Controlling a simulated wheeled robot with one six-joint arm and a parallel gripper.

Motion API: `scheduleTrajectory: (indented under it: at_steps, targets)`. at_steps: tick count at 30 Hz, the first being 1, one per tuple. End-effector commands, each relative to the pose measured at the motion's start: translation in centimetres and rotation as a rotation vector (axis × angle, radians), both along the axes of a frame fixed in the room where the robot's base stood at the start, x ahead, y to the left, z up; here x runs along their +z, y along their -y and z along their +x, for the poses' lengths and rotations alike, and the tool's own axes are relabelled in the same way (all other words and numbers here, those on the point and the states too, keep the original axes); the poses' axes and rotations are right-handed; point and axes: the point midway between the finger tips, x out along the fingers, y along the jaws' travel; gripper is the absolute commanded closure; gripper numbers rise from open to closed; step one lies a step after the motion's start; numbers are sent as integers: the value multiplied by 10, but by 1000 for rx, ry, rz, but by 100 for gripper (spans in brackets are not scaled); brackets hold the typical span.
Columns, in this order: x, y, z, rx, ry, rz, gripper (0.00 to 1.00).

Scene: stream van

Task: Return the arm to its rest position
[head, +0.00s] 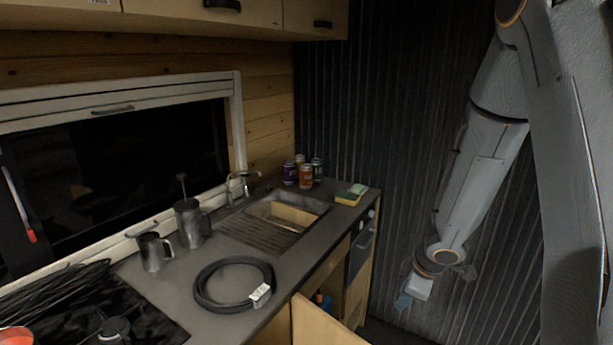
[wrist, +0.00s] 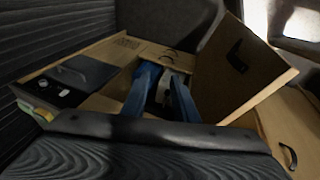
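My arm (head: 485,165) hangs down at the right of the head view, bent at the elbow, in front of the dark corrugated wall. My gripper (head: 403,302) is at its lower end, to the right of the counter's end and apart from it. In the wrist view, the two blue fingers of my gripper (wrist: 165,70) stand apart with a gap between them. I see nothing held in the gap.
The counter (head: 205,315) carries a coiled black cable (head: 205,292), metal jugs (head: 192,225), a sink (head: 284,212), cans (head: 306,177) and a sponge (head: 350,194). Below it, a cabinet door (head: 322,325) stands open; it also shows in the wrist view (wrist: 235,70).

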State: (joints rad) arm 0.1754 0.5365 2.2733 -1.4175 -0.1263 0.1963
Motion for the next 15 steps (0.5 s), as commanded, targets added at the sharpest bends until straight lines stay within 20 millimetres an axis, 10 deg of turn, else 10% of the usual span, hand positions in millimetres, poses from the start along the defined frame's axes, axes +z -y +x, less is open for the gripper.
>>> scheduleTrajectory:
  at_steps: [15]
  targets:
    - [53,-17,-101,-815,-114,79,74]
